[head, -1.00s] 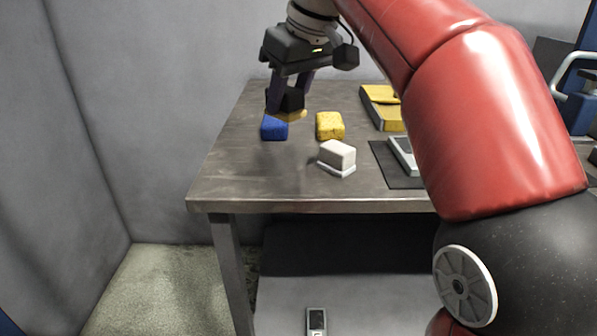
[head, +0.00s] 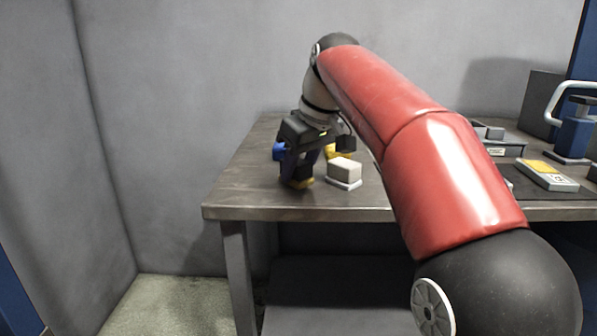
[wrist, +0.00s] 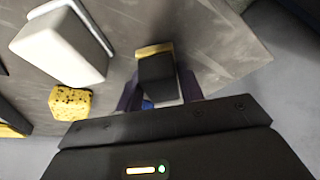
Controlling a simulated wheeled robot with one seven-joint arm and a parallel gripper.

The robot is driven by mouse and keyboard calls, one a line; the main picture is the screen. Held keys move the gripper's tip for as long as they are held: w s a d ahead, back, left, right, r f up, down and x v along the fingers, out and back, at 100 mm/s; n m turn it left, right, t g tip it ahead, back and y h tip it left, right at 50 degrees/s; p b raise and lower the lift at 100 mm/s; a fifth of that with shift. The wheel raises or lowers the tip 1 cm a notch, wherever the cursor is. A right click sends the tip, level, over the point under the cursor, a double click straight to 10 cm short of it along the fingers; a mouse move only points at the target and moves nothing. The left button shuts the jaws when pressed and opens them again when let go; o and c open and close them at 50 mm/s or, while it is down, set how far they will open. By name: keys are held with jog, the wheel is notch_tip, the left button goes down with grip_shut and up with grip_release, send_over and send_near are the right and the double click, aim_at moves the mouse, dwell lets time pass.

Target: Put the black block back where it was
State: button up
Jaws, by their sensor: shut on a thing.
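My gripper (wrist: 158,88) is shut on the black block (wrist: 156,70), with one finger on each side of it. The block has a tan-yellow layer on one face; in the head view the black block (head: 296,183) shows low between the fingers with this layer underneath. It is over the left front part of the table; I cannot tell whether it touches the top. The blue block (head: 279,151) is just behind my gripper, partly hidden, and a bit of it shows in the wrist view (wrist: 147,104).
A pale block (head: 344,168) on a white base stands right of my gripper. A speckled yellow block (wrist: 70,102) is behind it. A yellow-topped device (head: 547,172) lies on a dark mat at right. The table's (head: 235,195) left and front edges are near; its left front corner is clear.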

jog(key=shift+f, duration=0.1)
jog(key=o, duration=0.9)
jog(key=shift+r, duration=0.4)
jog(key=p+v, duration=0.4)
jog(key=v, duration=0.7)
jog(key=shift+d+r, duration=0.1)
jog(key=shift+r, duration=0.15)
jog(key=shift+s, duration=0.15)
